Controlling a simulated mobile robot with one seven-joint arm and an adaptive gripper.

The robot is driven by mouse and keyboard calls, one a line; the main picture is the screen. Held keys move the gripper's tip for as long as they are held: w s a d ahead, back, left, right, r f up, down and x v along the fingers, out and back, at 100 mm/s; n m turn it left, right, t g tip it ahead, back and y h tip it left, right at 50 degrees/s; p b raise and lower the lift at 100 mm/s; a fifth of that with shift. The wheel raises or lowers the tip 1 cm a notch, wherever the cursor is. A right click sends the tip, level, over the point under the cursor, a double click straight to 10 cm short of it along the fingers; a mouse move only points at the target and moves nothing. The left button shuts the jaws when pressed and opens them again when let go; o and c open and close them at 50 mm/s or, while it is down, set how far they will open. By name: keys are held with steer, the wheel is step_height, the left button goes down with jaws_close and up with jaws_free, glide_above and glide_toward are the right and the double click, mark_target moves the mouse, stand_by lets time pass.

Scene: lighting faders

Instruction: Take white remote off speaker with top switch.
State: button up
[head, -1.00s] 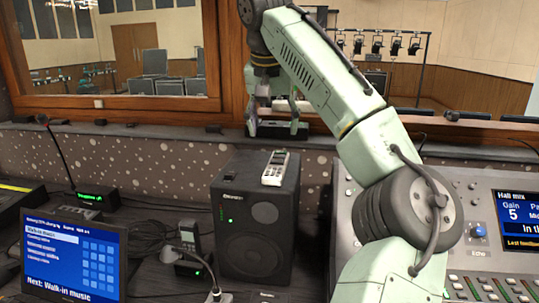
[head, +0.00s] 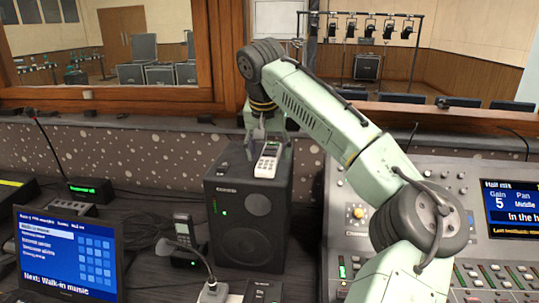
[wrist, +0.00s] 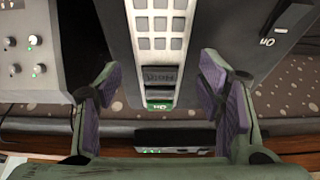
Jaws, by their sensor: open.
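My gripper (head: 268,146) is open just above the remote's far end. In the wrist view my gripper (wrist: 160,88) has one finger on each side of the remote (wrist: 160,40), with gaps visible on both sides. The remote's keys and green-marked end face up.
A mixing console (head: 350,215) stands close to the right of the speaker. A desk microphone (head: 190,250), a dark handset (head: 183,232) and a laptop (head: 65,255) are to the left. A window ledge (head: 130,122) runs behind.

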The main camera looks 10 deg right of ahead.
steer(key=shift+c, duration=0.4)
steer(key=c, duration=1.3)
steer(key=shift+o, duration=0.2)
